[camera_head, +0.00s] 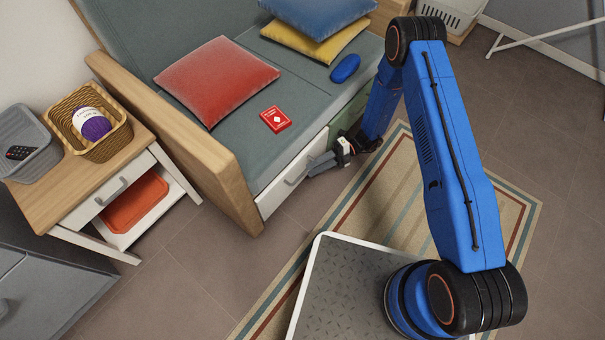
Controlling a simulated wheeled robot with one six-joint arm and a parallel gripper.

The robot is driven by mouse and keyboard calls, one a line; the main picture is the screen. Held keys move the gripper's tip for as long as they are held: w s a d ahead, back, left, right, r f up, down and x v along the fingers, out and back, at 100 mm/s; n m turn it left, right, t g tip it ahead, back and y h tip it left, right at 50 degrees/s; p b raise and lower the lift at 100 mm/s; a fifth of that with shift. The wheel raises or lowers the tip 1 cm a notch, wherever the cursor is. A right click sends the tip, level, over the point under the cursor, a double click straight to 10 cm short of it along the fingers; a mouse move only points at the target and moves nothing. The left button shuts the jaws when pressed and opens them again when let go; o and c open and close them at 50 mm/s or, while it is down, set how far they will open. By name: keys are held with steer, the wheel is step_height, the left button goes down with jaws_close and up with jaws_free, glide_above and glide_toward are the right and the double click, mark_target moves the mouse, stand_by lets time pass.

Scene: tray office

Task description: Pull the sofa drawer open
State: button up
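The grey sofa (215,130) stands at the upper middle with wooden arms. Under its seat, the front has a white drawer (275,197) with a grey handle (297,172) and, farther back, a green drawer front (345,118). The white drawer looks shut, flush with the sofa front. My gripper (318,165) is low in front of the white drawer, its grey fingers pointing left at the handle's right side. The fingers are small here, so I cannot tell whether they touch the handle or how far apart they are.
A red cushion (217,80), a red card box (275,120) and a blue oval object (346,68) lie on the seat. A striped rug (400,180) covers the floor before the sofa. A wooden side table (50,190) with a wicker basket (90,150) stands left.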

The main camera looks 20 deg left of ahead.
mark_target(302, 174)
steer(key=shift+x, duration=2.8)
jaws_close()
